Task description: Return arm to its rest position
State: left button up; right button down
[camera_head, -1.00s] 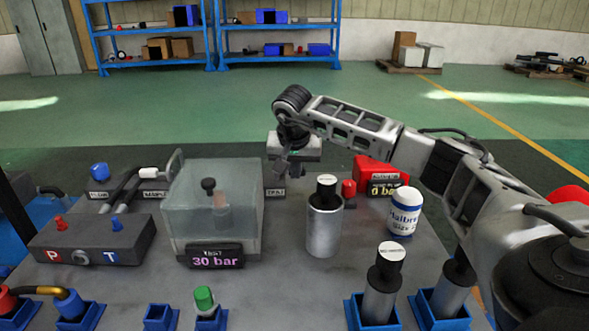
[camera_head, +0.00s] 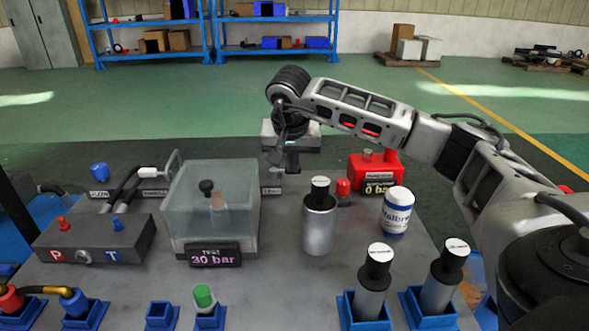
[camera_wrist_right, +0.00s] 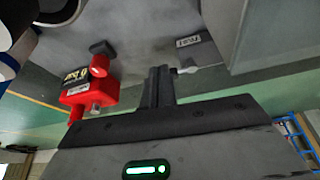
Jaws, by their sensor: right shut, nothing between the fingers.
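My right arm reaches in from the right in the head view. Its gripper (camera_head: 284,155) hangs above the far edge of the table, behind the metal cylinder and left of the red box. In the right wrist view its fingers (camera_wrist_right: 158,85) are together with nothing between them. A red box (camera_head: 374,178) with a "0 bar" label stands on the table; it also shows in the right wrist view (camera_wrist_right: 88,88), apart from the fingers. A metal cylinder (camera_head: 319,225) with a black top stands upright. My left gripper does not show.
A clear tank (camera_head: 210,205) with a "30 bar" display stands mid-table. A white-and-blue can (camera_head: 396,212) stands near the right arm. Two black-topped cylinders (camera_head: 374,288) (camera_head: 441,280) sit in blue holders at the front. A grey P/T block (camera_head: 95,240) is at left.

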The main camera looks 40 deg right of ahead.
jog(key=v, duration=0.4)
jog(key=shift+s+r, duration=0.1)
jog(key=shift+s, duration=0.05)
jog(key=shift+r, duration=0.1)
